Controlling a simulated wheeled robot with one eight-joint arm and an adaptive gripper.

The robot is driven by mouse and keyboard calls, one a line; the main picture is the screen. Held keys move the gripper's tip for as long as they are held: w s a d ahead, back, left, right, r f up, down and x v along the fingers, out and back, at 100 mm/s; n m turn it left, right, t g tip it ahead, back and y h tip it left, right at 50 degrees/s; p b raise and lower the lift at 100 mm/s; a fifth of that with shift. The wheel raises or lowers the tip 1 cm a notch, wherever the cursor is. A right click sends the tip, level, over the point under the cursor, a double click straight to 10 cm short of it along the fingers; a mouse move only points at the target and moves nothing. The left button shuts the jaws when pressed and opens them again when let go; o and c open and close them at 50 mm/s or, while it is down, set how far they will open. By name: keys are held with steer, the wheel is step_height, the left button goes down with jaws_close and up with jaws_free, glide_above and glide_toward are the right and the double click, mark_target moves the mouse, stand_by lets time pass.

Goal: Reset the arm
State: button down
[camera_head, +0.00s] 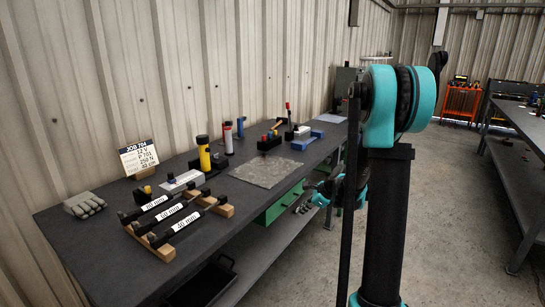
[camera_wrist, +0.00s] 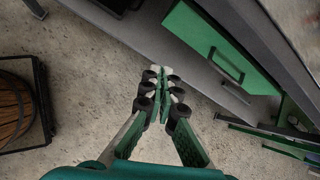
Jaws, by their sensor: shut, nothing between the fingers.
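My gripper (camera_wrist: 163,78) is in the middle of the wrist view, its fingers together with nothing between them. It hangs over bare concrete floor beside the workbench. In the head view my gripper (camera_head: 304,206) shows small, low beside the bench's front side, partly behind my own arm. My teal and black arm stands upright at the right of the bench and hides part of the bench's far end.
The dark workbench (camera_head: 90,245) carries labelled bars on a wooden rack (camera_head: 165,250), a job sign (camera_head: 139,157), gloves (camera_head: 84,204) and tools. A green drawer (camera_wrist: 205,32) is close to my gripper. A wooden barrel (camera_wrist: 15,110) stands left. Floor lies open at right.

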steer(key=s+d+n+h, duration=0.2)
steer(key=s+n, duration=0.8)
steer(key=s, duration=0.5)
steer(key=s+d+n+h, duration=0.2)
steer(key=s+n+h, duration=0.2)
steer(key=s+n, duration=0.6)
steer(key=s+f, duration=0.1)
steer(key=s, duration=0.4)
steer(key=shift+d+n+g, duration=0.3)
steer(key=shift+n+g, duration=0.1)
